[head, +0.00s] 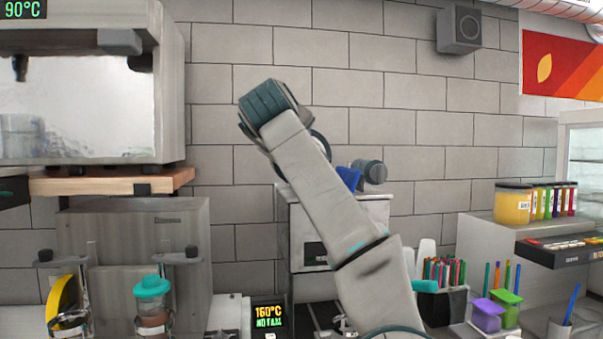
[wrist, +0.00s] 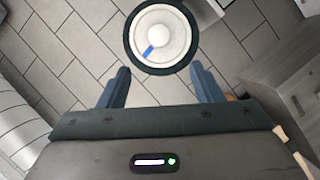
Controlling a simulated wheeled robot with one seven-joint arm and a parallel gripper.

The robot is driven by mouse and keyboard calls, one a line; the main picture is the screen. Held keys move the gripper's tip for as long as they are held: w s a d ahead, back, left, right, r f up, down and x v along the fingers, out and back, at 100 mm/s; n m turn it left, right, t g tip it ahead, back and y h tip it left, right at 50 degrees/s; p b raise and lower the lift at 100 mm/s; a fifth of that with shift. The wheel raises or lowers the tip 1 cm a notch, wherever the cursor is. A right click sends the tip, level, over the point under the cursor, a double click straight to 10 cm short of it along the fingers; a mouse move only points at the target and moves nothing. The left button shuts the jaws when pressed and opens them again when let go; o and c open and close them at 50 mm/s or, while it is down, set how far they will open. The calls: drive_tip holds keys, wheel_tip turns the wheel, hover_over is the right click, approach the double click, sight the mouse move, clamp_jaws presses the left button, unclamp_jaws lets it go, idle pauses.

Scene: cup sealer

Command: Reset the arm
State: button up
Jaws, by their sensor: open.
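My arm (head: 325,185) is raised and bent in front of the tiled wall in the head view, with its elbow high in the middle. In the wrist view my gripper (wrist: 160,68) is open. Its two blue fingers stand wide apart with nothing between them. Past the fingertips are grey floor tiles (wrist: 75,62) and a round white disc with a dark rim; I cannot tell whether it is part of me. In the head view the gripper is not clear; a small blue piece (head: 349,178) shows behind my forearm.
A grey machine (head: 310,240) stands behind my arm, and a display (head: 268,316) reads 160°C. A teal-lidded cup (head: 152,310) stands at the lower left. Pens (head: 443,272), lidded boxes (head: 487,314) and jars (head: 513,204) are on the right.

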drive_tip(key=s+a+r+n+t+y, duration=0.4)
drive_tip(key=s+a+r+n+t, duration=0.5)
drive_tip(key=n, duration=0.9)
drive_tip(key=s+a+f+n+g+y, duration=0.25)
drive_tip(key=a+f+n+y, duration=0.2)
drive_tip(key=n, duration=0.75)
drive_tip(key=s+a+f+n+g+y, duration=0.1)
drive_tip(key=a+f+n+g+y, duration=0.35)
drive_tip(key=n, duration=0.75)
drive_tip(key=s+d+f+n+g+h, duration=0.1)
drive_tip(key=d+f+n+g+h, duration=0.1)
drive_tip(key=d+f+n, duration=0.5)
drive_tip(key=d+f+n+g+h, duration=0.2)
drive_tip(key=d+f, duration=0.3)
drive_tip(key=f, duration=0.6)
drive_tip(key=s+d+f+n+g+h, duration=0.1)
drive_tip(key=d+f+n+g+h, duration=0.1)
drive_tip(key=d+f+n, duration=0.5)
drive_tip(key=s+d+f+n+g+h, duration=0.2)
drive_tip(key=s+d+f+g, duration=0.2)
drive_tip(key=s+d+f, duration=0.6)
drive_tip(key=s+d+f+n+g+h, duration=0.2)
drive_tip(key=s+d+f+g+h, duration=0.1)
drive_tip(key=s+d+f, duration=0.7)
wheel_tip(320, 180, down, 4)
drive_tip(key=shift+d+g+h, duration=0.3)
drive_tip(key=shift+d+g, duration=0.15)
drive_tip(key=shift+g, duration=0.25)
